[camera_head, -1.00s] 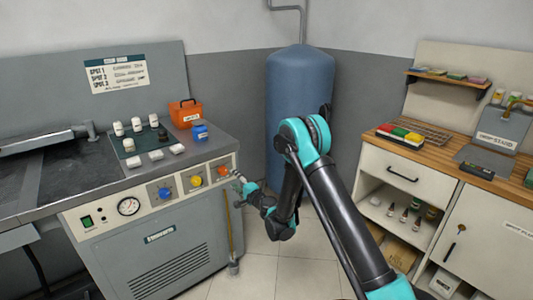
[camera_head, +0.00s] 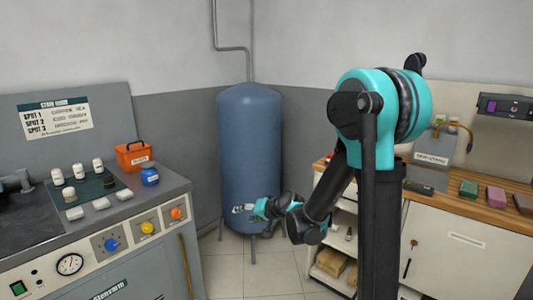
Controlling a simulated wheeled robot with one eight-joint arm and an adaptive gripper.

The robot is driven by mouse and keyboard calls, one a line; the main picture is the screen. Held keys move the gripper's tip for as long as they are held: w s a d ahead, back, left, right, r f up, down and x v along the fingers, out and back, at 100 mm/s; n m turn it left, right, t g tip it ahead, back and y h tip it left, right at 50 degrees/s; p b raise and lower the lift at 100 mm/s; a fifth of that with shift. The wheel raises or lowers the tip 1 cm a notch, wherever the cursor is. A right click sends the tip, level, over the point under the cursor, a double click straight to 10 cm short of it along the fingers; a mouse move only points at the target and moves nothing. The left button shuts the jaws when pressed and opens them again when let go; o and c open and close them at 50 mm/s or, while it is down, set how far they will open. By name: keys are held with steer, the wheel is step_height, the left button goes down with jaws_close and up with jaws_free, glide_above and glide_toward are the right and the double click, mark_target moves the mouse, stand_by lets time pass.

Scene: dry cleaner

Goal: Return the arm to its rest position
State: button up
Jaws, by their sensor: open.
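My arm rises from the bottom right, bends at a large teal joint and comes down to the teal wrist at the centre. My gripper (camera_head: 243,209) is at the end of the wrist, pointing left, in front of the lower part of the blue tank. It is small in this view, open, and nothing shows between its fingers. It is apart from the grey machine on the left and the cabinet on the right.
The blue tank (camera_head: 251,150) stands in the corner. The grey spotting machine (camera_head: 120,258) at left bears bottles, an orange box (camera_head: 134,156) and a blue jar (camera_head: 149,175). A wooden-topped cabinet (camera_head: 455,262) stands right. Floor (camera_head: 262,283) between them is clear.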

steer(key=s+d+f+g+h, duration=0.1)
steer(key=s+d+f+h, duration=0.1)
steer(key=s+d, duration=0.8)
steer(key=d+h, duration=0.1)
steer(key=d, duration=0.2)
steer(key=shift+s+d+f+n+h, duration=0.15)
steer(key=shift+s+n+h, duration=0.15)
steer(key=shift+s+h, duration=0.1)
steer(key=s+d+f+g+h, duration=0.1)
steer(key=s+d, duration=0.3)
steer(key=s+d+f+h, duration=0.2)
steer(key=s+d, duration=0.3)
steer(key=s+d+f+g+h, duration=0.1)
steer(key=s+d, duration=0.3)
steer(key=s, duration=0.1)
steer(key=shift+s+d+f+g+h, duration=0.1)
steer(key=shift+d+f+g+h, duration=0.05)
steer(key=shift+f+g+h, duration=0.2)
steer(key=shift+c, duration=0.3)
